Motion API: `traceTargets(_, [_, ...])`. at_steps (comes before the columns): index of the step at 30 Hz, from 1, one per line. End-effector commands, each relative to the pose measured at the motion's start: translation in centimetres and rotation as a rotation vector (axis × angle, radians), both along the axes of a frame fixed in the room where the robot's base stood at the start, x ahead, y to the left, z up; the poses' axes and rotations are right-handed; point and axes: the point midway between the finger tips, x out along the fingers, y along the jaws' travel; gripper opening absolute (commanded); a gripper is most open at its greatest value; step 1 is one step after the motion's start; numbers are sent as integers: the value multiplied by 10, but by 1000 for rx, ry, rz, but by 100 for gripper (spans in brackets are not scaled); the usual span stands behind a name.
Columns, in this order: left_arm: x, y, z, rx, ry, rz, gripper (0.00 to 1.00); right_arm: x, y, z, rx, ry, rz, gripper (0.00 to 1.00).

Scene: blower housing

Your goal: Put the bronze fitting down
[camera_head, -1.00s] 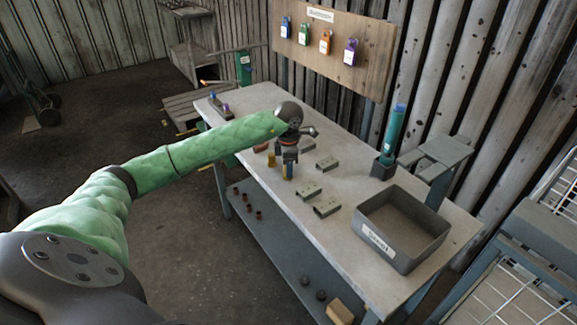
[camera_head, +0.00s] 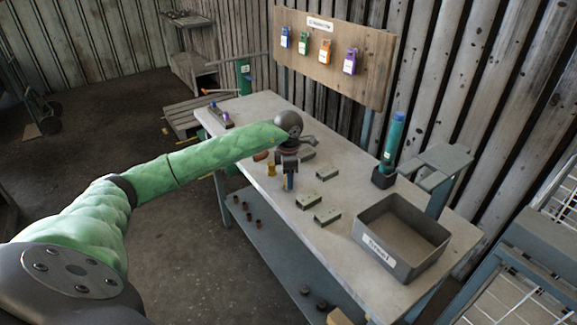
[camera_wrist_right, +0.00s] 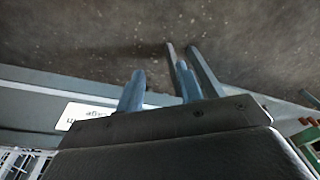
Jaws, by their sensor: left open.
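My left gripper (camera_head: 289,187) is over the near left part of the workbench, its fingers pointing down at the tabletop. It is open. A small yellowish fitting (camera_head: 271,169) stands upright on the bench just left of the fingers, apart from them. A reddish-brown fitting (camera_head: 261,155) lies a little farther back. I cannot tell for sure which is the bronze one, and the fingers may hide another small piece. In the right wrist view my right gripper (camera_wrist_right: 160,90) has its two fingers apart with nothing between them.
Several grey-green metal blocks (camera_head: 308,201) lie right of my left gripper. A grey labelled bin (camera_head: 372,241) stands at the bench's right part, with a teal cylinder (camera_head: 393,140) in a dark holder behind it. The pegboard (camera_head: 335,50) has coloured tags. Small parts lie on the lower shelf (camera_head: 275,250).

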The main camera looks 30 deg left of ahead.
Motion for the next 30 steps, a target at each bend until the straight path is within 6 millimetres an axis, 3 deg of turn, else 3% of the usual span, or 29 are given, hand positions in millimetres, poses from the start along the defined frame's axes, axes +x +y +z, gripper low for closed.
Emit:
traceTargets(6, [0, 0, 9, 1, -1, 0, 46, -7, -3, -11, -7, 18, 3, 36])
traceTargets(9, [1, 0, 18, 1, -2, 0, 46, 2, 0, 18, 0, 1, 2, 36])
traceTargets(18, [1, 0, 54, 0, -3, 0, 46, 11, 7, 72, 11, -4, 2, 36])
traceTargets(30, [1, 0, 106, 0, -3, 1, 46, 10, 9, 145, 22, -8, 2, 36])
